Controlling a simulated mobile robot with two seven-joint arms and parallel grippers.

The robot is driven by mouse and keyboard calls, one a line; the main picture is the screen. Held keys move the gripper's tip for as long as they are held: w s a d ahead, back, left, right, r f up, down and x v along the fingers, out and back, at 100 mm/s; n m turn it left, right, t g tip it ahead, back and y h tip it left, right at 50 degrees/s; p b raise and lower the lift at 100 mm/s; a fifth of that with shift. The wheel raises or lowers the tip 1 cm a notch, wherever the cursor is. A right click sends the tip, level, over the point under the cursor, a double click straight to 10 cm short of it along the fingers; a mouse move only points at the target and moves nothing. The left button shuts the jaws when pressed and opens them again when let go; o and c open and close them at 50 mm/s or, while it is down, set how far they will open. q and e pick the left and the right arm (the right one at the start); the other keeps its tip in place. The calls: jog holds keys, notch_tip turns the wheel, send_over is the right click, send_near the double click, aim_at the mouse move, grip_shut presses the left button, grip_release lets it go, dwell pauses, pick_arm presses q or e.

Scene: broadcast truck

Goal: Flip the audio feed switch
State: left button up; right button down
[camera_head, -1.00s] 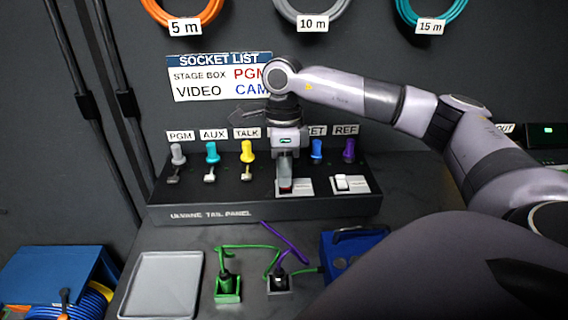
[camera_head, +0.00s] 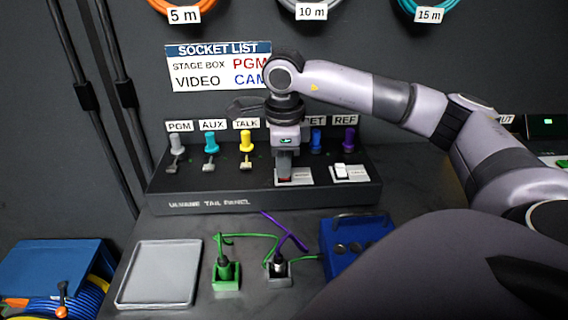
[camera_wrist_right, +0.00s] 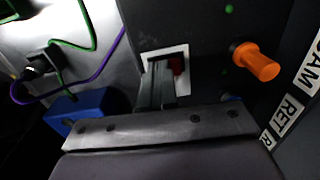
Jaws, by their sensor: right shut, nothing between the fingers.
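The sloped dark panel (camera_head: 210,203) carries two switches on pale plates at its front right. One is a red rocker on a pale plate (camera_head: 300,176). My right gripper (camera_head: 284,174) points down at the red rocker, shut and empty. In the right wrist view its fingertips (camera_wrist_right: 160,72) are right beside the rocker and partly cover its plate. Whether they touch cannot be told. My left gripper is out of view.
Coloured plugs, such as the yellow one (camera_head: 246,141), stand behind the switches. An orange plug (camera_wrist_right: 256,61) is near my fingers. In front lie a grey tray (camera_head: 160,275), a green socket block (camera_head: 226,279) and a blue box (camera_head: 350,245) with cables.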

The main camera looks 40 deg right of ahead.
jog(key=shift+w+d+f, duration=0.3)
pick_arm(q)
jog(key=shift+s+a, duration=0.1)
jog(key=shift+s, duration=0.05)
pick_arm(e)
jog(key=shift+d, duration=0.1)
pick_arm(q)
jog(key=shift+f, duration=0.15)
pick_arm(e)
jog(key=shift+r, duration=0.1)
jog(key=shift+w+r+p, duration=0.1)
jog(key=shift+r+p, duration=0.6)
jog(key=shift+p, duration=0.15)
jog(key=r+p, duration=0.3)
jog(key=r, duration=0.1)
jog(key=shift+s+a, duration=0.2)
jog(key=shift+a, duration=0.05)
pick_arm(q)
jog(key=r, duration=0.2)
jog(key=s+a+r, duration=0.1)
pick_arm(e)
notch_tip(320, 180, up, 9)
jog(key=shift+s+a, duration=0.2)
jog(key=shift+s, duration=0.05)
